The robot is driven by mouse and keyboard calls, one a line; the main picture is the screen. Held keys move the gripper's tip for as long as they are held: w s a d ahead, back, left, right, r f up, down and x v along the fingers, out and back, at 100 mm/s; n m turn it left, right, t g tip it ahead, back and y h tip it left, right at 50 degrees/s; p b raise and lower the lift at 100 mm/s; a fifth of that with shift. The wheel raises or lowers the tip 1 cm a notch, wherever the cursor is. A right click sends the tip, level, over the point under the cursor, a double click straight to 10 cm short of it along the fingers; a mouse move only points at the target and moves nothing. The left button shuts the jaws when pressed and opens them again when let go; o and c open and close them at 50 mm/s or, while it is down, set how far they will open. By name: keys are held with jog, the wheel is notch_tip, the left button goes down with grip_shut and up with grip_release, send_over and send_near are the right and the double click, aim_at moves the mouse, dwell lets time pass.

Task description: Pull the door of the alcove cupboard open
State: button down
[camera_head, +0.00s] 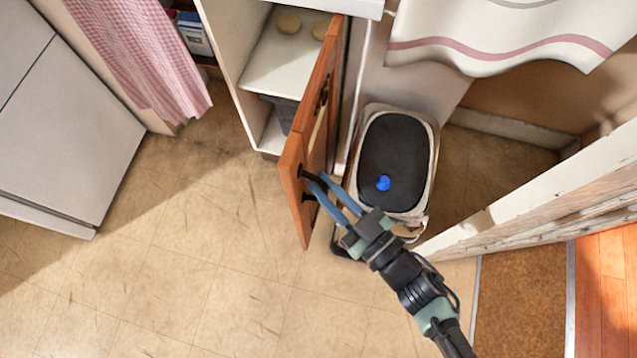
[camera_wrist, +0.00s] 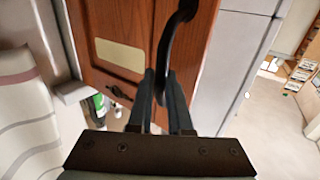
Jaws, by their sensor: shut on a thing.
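The cupboard door (camera_head: 303,150) is orange-brown wood and stands swung wide open, showing the pale interior of the alcove cupboard (camera_head: 272,65). My gripper (camera_head: 322,182) is shut on the black door handle (camera_head: 312,190) near the door's free edge. In the wrist view the door (camera_wrist: 135,35) fills the upper middle, with a pale plate on its face. The curved black handle (camera_wrist: 177,35) runs down between the two fingers (camera_wrist: 161,90) of my gripper. The fingers hide the part of the handle that they hold.
A bin with a black lid (camera_head: 393,160) and a blue spot on it stands just right of the door. A white cabinet (camera_head: 70,110) is at the left, beside a pink checked curtain (camera_head: 140,50). A white partition (camera_head: 540,195) is at the right. The tiled floor (camera_head: 190,260) left of the door is clear.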

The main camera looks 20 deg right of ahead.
jog(key=shift+d, duration=0.15)
jog(key=c, duration=0.9)
grip_release()
jog(key=shift+w, duration=0.1)
jog(key=shift+o, duration=0.3)
jog(key=v, duration=1.3)
